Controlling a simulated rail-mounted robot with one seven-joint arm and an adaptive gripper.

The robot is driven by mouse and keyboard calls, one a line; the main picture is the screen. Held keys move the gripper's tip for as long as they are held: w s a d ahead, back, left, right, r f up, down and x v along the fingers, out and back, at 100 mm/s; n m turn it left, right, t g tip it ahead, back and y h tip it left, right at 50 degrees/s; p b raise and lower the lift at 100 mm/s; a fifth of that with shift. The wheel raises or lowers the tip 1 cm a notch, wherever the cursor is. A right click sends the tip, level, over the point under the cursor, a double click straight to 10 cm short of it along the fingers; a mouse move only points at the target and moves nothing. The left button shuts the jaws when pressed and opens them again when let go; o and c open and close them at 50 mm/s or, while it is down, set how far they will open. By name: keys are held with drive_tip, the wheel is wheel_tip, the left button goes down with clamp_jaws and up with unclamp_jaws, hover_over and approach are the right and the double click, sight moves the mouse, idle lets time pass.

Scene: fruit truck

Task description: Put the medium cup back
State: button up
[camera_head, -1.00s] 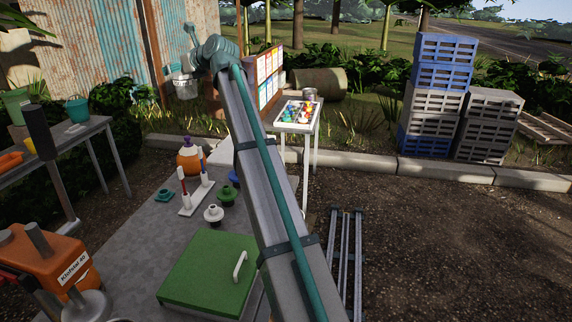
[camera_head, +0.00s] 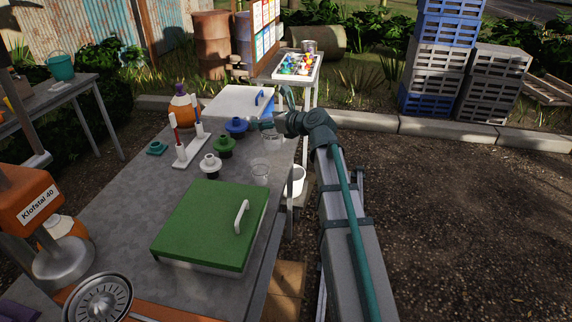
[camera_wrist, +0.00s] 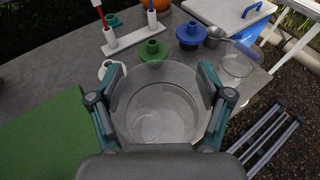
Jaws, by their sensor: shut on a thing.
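In the wrist view, my gripper (camera_wrist: 158,103) has its two fingers on opposite sides of a large clear cup (camera_wrist: 160,125) and is shut on it. I look down into the cup; it looks empty. Another clear cup (camera_wrist: 238,62) stands beyond it to the right. In the head view, one clear cup (camera_head: 260,172) shows beside the green lid's far corner and another (camera_head: 271,140) near the table's right edge. I cannot tell which of these is held. Whether the held cup touches the table is unclear.
White (camera_head: 210,165), green (camera_head: 224,147) and blue (camera_head: 236,126) funnel-like pieces stand left of the cups. A white holder (camera_head: 190,152) with red-and-blue sticks is beside them. The green lid (camera_head: 212,225) lies in front. A blue-and-white box (camera_head: 240,103) stands at the back.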

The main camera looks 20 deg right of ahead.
drive_tip(key=shift+s+d+f, duration=0.2)
drive_tip(key=shift+f, duration=0.2)
drive_tip(key=shift+s+d+f, duration=0.15)
drive_tip(key=shift+s+f, duration=0.05)
drive_tip(key=shift+f, duration=0.2)
drive_tip(key=shift+w+d+f, duration=0.1)
drive_tip(key=shift+d+f, duration=0.1)
drive_tip(key=shift+f, duration=0.05)
drive_tip(key=shift+w+d+f, duration=0.1)
drive_tip(key=shift+w+f, duration=3.15)
drive_tip(key=shift+w, duration=0.15)
drive_tip(key=shift+w+f, duration=3.2)
drive_tip(key=shift+w, duration=0.2)
drive_tip(key=shift+f, duration=0.15)
drive_tip(key=o, duration=1.4)
drive_tip(key=shift+c, duration=0.2)
